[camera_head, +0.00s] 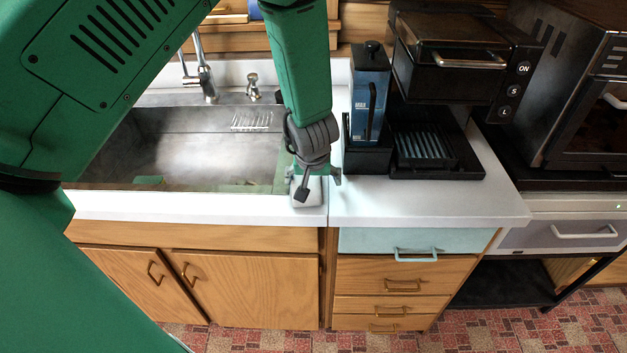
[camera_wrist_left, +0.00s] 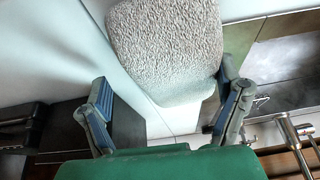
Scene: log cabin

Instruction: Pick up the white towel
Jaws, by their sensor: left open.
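The white towel (camera_wrist_left: 168,48) is a pale, textured, folded piece with rounded corners. It fills the upper middle of the left wrist view, lying at the sink-side edge of the counter. In the head view only a small white part of the towel (camera_head: 306,199) shows beneath my left gripper (camera_head: 310,180), which points down over it and hides the rest. In the left wrist view my left gripper (camera_wrist_left: 168,92) is open, with one finger on each side of the towel's near end. I cannot tell whether the fingers touch it. My right gripper is not in view.
The metal sink (camera_head: 190,150) with its faucet (camera_head: 203,70) lies left of the gripper. A blue box-like appliance (camera_head: 369,100) and a black tray (camera_head: 425,150) stand close on the right. The white counter front (camera_head: 430,208) is clear. A toaster oven (camera_head: 450,55) is behind.

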